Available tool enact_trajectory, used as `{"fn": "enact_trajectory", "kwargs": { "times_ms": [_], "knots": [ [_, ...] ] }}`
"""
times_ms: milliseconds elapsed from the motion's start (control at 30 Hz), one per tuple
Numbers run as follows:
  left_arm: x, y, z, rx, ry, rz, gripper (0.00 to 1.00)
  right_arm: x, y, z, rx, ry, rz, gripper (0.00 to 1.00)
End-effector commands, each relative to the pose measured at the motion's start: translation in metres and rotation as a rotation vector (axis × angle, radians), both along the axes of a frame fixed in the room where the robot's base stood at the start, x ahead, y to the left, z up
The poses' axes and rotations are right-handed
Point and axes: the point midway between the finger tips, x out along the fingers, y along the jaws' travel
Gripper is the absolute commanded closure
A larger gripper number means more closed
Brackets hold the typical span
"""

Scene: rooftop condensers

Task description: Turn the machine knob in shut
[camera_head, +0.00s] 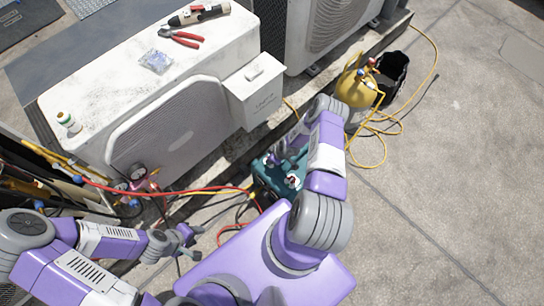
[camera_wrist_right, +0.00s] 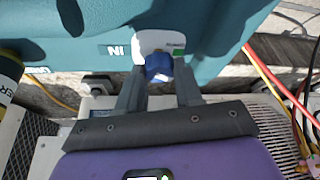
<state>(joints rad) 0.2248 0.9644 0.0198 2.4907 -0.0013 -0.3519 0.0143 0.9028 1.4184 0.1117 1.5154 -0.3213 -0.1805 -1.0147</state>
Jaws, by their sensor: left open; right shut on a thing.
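The teal machine (camera_head: 265,178) stands on the ground below my right arm in the head view, largely covered by it. In the right wrist view, the teal machine (camera_wrist_right: 240,35) fills the top. Its blue knob (camera_wrist_right: 158,67) sits below a white plate, right of the "IN" label. My right gripper (camera_wrist_right: 159,76) has one finger on each side of the blue knob and is shut on it. The fingertips are partly hard to make out. In the head view, my left gripper (camera_head: 187,238) is open and empty, left of and apart from the machine.
A white condenser (camera_head: 190,130) stands behind, with red pliers (camera_head: 182,39) and a small bag (camera_head: 156,61) on top. Red and yellow hoses cross the ground near the machine. A yellow cylinder (camera_head: 356,88) and black bucket (camera_head: 393,72) stand beyond. Concrete at right is clear.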

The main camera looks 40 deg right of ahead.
Motion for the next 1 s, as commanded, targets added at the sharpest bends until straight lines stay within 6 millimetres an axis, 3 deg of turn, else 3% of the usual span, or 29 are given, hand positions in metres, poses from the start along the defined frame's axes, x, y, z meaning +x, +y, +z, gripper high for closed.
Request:
{"fn": "enact_trajectory", "kwargs": {
  "times_ms": [467,1000],
  "knots": [
    [0.0000,0.0000,0.0117,0.000,0.000,0.000,0.57,-0.0004,0.0034,0.0008,-0.002,0.000,-0.451,0.96],
    [0.0000,0.0000,0.0097,0.000,0.000,0.000,0.57,0.0010,0.0051,-0.0001,-0.003,-0.002,-0.904,0.96]
  ]
}}
